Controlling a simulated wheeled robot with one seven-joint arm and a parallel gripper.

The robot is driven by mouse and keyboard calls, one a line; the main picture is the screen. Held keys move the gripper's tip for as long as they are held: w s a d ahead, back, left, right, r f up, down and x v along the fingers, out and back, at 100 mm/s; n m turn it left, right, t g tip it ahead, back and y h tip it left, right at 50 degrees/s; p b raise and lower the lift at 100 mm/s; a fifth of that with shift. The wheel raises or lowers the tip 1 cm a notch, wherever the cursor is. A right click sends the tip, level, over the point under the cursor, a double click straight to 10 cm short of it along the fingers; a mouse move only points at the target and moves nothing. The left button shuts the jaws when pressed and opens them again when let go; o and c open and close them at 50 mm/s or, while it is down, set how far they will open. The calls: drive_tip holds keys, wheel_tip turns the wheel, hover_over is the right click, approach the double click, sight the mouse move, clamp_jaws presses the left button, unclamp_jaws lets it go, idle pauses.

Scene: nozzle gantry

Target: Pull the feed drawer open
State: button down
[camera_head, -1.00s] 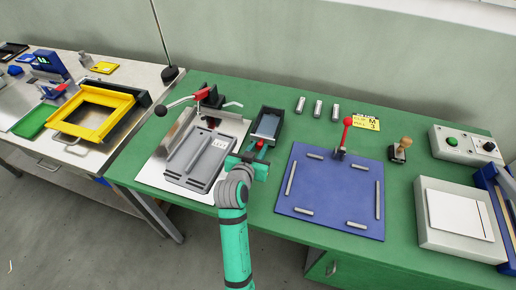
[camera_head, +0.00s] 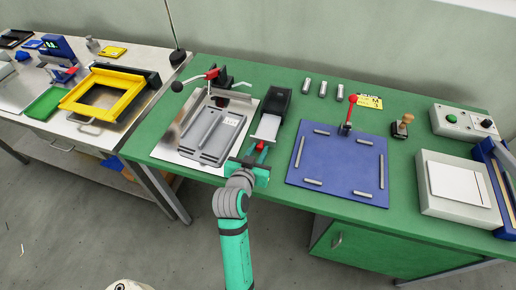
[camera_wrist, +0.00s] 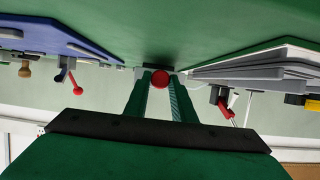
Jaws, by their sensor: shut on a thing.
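The feed drawer is a dark narrow housing (camera_head: 281,98) with a light grey-white drawer (camera_head: 267,128) sticking out of its near end. A red knob (camera_head: 261,145) is at the drawer's front; it also shows as a red disc in the wrist view (camera_wrist: 160,80). My gripper (camera_head: 259,152) is shut on the red knob, its fingers on either side of it in the wrist view (camera_wrist: 161,86). The fingers partly hide the knob and the drawer's front end.
A grey tray (camera_head: 209,135) on a metal plate lies close on the left, with a red-handled clamp (camera_head: 212,74) behind. A blue board (camera_head: 340,165) with a red-knobbed lever (camera_head: 348,115) is on the right. The bench's front edge is just under my gripper.

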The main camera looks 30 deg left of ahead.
drive_tip(key=c, duration=1.5)
unclamp_jaws()
drive_tip(key=v, duration=1)
drive_tip(key=shift+s+d+r, duration=0.1)
drive_tip(key=shift+s+r, duration=0.15)
drive_tip(key=shift+s, duration=0.05)
drive_tip(key=shift+s, duration=0.15)
